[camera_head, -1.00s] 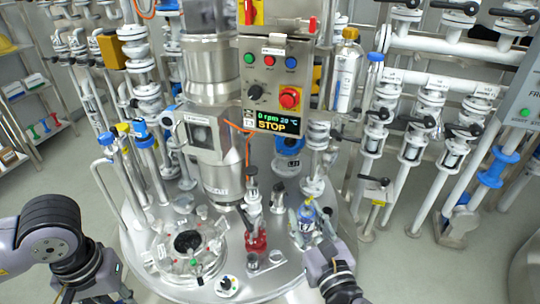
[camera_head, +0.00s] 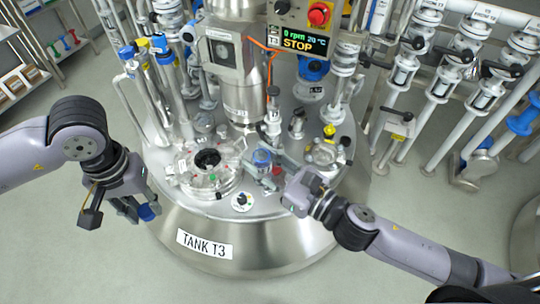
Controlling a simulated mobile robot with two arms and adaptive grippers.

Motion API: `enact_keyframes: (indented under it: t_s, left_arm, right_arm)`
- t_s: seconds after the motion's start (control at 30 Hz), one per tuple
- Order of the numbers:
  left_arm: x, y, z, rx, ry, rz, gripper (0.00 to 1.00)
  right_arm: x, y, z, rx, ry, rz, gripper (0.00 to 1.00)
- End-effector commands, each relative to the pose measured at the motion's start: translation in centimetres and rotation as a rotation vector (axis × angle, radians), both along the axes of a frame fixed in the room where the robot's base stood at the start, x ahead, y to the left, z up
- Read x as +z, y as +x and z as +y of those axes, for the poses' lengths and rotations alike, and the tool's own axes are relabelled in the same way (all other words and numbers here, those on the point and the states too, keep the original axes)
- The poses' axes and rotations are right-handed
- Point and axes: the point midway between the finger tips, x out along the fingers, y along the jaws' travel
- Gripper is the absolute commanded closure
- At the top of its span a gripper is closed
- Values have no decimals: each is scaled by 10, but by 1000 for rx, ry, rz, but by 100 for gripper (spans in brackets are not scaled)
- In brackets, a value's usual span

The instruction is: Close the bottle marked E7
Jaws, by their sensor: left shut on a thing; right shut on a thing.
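A small clear bottle with blue on it (camera_head: 262,158) stands upright over the front of the tank lid, right of the round hatch. Its marking is too small to read. My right gripper (camera_head: 274,165) is shut on this bottle from the right. My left gripper (camera_head: 140,204) is off the tank's left side, above the floor. It is shut on a small blue thing that looks like a cap (camera_head: 148,212), partly hidden by the fingers.
The round hatch (camera_head: 207,165) with clamps sits on the lid between my grippers. A fitting with a yellow top (camera_head: 327,147) stands right of the bottle. The control box with its STOP display (camera_head: 298,43) hangs behind. White pipes with valves stand at the right.

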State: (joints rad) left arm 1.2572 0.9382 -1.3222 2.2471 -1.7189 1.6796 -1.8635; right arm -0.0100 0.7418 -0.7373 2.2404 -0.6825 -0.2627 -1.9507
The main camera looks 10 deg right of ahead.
Motion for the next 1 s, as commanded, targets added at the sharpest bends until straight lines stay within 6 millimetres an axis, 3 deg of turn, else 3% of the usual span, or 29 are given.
enact_keyframes:
  t_s: [0.23,0.37,0.47,0.7,1.0]
  left_arm:
    - [0,1,-1,-1,0,0,81]
    - [6,8,-13,-14,-1,-2,81]
    - [16,20,-35,-34,-1,-5,81]
    - [60,50,-112,-101,1,-8,81]
    - [117,62,-202,-151,1,-6,81]
  right_arm:
    - [0,0,0,-1,0,0,100]
    - [0,0,0,-2,0,-1,100]
    - [1,0,0,-2,0,-1,100]
    - [1,0,0,-2,0,-1,100]
    - [1,0,0,-2,0,-1,100]
